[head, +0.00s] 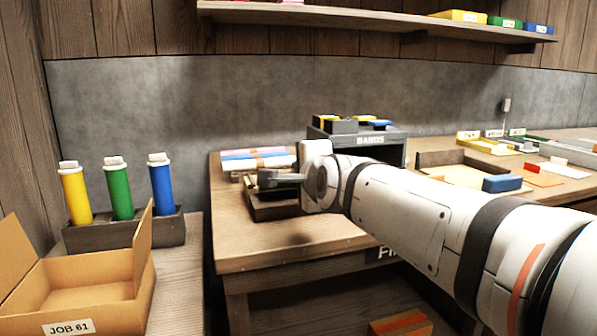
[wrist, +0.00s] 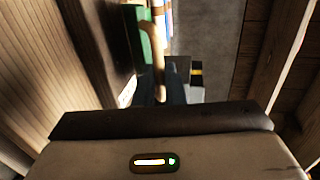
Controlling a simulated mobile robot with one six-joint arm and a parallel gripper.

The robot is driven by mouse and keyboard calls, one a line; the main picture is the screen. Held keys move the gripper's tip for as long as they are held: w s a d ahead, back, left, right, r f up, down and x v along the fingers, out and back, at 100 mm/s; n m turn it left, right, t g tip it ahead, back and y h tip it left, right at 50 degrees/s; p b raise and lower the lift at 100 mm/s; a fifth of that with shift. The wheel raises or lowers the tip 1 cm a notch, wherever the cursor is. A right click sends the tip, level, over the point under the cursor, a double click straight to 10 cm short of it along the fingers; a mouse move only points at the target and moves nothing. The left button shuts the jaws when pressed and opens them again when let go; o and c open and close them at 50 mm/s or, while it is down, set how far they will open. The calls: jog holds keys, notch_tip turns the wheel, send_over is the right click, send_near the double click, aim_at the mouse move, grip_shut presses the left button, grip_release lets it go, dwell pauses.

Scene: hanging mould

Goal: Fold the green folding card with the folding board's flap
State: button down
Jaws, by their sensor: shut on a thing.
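My gripper (head: 268,180) is over the left part of the middle bench, at a small dark wooden fixture (head: 272,210) that may be the folding board. In the wrist view its dark fingers (wrist: 162,90) are closed on a slim tan wooden piece (wrist: 158,55). This piece may be the flap's edge or handle; I cannot tell which. A green patch (wrist: 145,40), probably the green card, shows right beside the tan piece, against a dark surface. In the head view the card is not visible, and my gripper and arm cover part of the fixture.
Behind the gripper lie stacked rolls or sheets (head: 255,158) and a grey BANDS box (head: 365,142). A shallow wooden tray (head: 465,172) is at right. An open JOB 61 carton (head: 80,285) and a rack of coloured tubes (head: 125,232) stand left. The bench's front left is clear.

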jog(key=c, duration=2)
grip_release()
jog(key=shift+a+f, duration=0.15)
jog(key=shift+f, duration=0.2)
jog(key=shift+o, duration=0.9)
jog(key=shift+w+a+f, duration=0.1)
jog(key=shift+w+a, duration=0.1)
jog(key=o, duration=0.3)
jog(key=shift+d+r, duration=0.15)
jog(key=shift+r, duration=0.05)
notch_tip(320, 180, up, 10)
jog(key=p, duration=0.6)
jog(key=shift+p, duration=0.4)
